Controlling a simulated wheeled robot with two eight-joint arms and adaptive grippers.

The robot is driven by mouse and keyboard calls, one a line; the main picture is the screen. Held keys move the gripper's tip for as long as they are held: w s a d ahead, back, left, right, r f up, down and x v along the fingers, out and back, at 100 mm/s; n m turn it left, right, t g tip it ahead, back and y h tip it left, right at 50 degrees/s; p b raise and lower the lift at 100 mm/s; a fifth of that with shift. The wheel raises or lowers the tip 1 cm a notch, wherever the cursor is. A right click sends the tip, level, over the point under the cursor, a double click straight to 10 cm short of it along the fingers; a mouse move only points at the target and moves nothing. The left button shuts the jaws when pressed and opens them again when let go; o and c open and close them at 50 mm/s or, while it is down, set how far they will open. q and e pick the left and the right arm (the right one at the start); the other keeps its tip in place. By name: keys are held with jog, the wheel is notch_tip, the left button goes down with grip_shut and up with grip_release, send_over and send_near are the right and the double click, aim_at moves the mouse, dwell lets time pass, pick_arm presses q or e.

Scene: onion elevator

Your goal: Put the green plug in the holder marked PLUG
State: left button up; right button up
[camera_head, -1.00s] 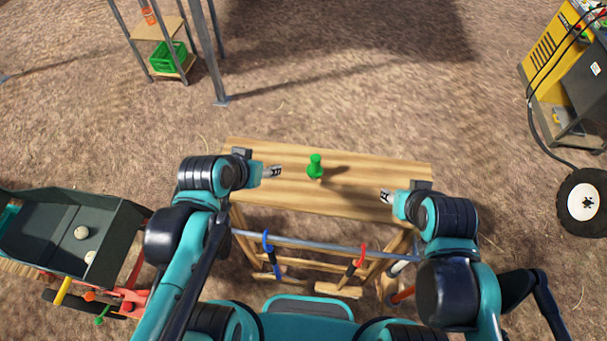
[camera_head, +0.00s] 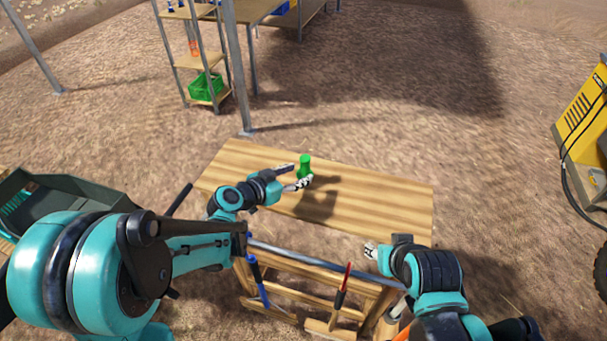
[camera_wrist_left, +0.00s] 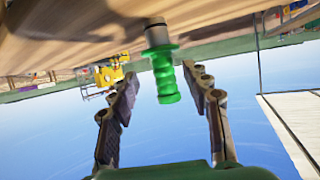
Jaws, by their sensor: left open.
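The green plug (camera_head: 305,163) stands upright on the wooden workbench (camera_head: 390,200). In the left wrist view, which is upside down, the ribbed green plug (camera_wrist_left: 163,75) has a metal end against the wood. My left gripper (camera_head: 292,175) is open at the plug. In the left wrist view the fingers (camera_wrist_left: 164,80) lie on either side of the plug, with gaps visible and no clear contact. My right gripper (camera_head: 370,250) is over the bench's front edge, apart from the plug; its jaw state is unclear. I see no holder marked PLUG.
Tools with blue (camera_head: 258,280) and red (camera_head: 344,285) handles hang at the bench's front. A shelf with a green crate (camera_head: 206,87) stands behind. A dark green trailer (camera_head: 75,188) is at left, a yellow machine (camera_head: 583,110) at right. The bench's right half is clear.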

aim_at(302, 169)
pick_arm(q)
jog(key=x, duration=0.5)
jog(key=shift+w+a+r+b, duration=0.2)
jog(key=shift+r+b, duration=0.05)
jog(key=shift+b, duration=0.05)
jog(key=shift+s, duration=0.1)
grip_shut()
jog(key=shift+r, duration=0.15)
